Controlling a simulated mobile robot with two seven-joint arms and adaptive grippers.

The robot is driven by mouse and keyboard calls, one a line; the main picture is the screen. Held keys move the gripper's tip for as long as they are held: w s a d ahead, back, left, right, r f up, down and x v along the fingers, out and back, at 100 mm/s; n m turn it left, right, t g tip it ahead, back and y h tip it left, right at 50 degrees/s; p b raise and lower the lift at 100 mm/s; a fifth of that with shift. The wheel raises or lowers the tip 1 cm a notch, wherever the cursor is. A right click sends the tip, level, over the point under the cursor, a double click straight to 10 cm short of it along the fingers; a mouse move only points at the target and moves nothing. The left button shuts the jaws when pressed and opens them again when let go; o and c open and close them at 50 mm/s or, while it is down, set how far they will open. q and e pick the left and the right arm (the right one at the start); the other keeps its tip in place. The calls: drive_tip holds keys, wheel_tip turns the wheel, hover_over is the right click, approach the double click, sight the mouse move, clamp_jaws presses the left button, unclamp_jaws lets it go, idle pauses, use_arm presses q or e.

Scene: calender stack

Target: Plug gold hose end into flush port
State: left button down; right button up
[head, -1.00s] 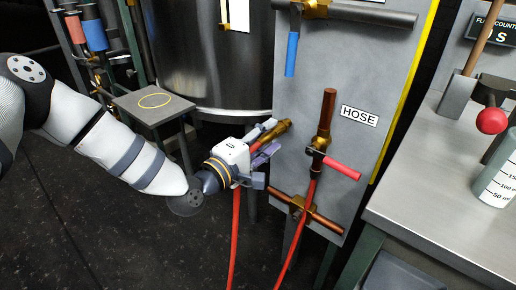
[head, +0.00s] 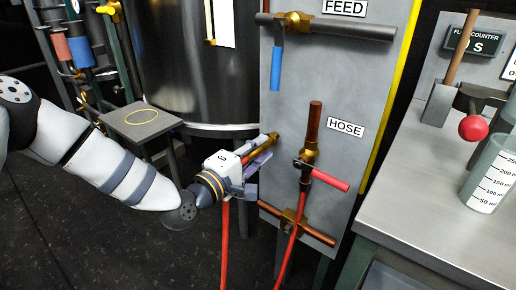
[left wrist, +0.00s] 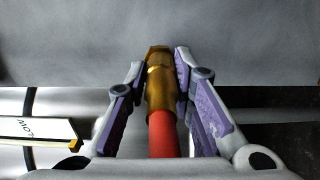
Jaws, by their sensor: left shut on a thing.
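The gold hose end (head: 260,147) is held by my left gripper (head: 256,157), in front of the left edge of the grey panel (head: 337,165). In the left wrist view, the gold hose end (left wrist: 159,75) sits between the purple finger pads of my left gripper (left wrist: 159,82), pointing at a grey surface. Its red hose (left wrist: 163,135) comes back towards the wrist; in the head view the hose hangs down below the gripper. I cannot make out a port labelled flush, nor whether the gold end touches anything. My right gripper is not in view.
The panel carries a FEED pipe (head: 340,30) with a blue handle (head: 276,70), and a HOSE valve with a red handle (head: 329,180). A second red hose (head: 289,252) hangs by the lower copper pipe (head: 318,235). A steel tank and small stand (head: 150,130) are left, a bench (head: 430,210) right.

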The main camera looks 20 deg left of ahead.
sight(246, 158)
use_arm(q)
drive_tip(key=shift+s+r, duration=0.1)
drive_tip(key=shift+s, duration=0.05)
drive_tip(key=shift+s+a+p, duration=0.25)
drive_tip(key=shift+s+p, duration=0.25)
drive_tip(key=shift+s, duration=0.1)
drive_tip(key=shift+p+v, duration=0.55)
drive_tip(key=shift+v, duration=0.65)
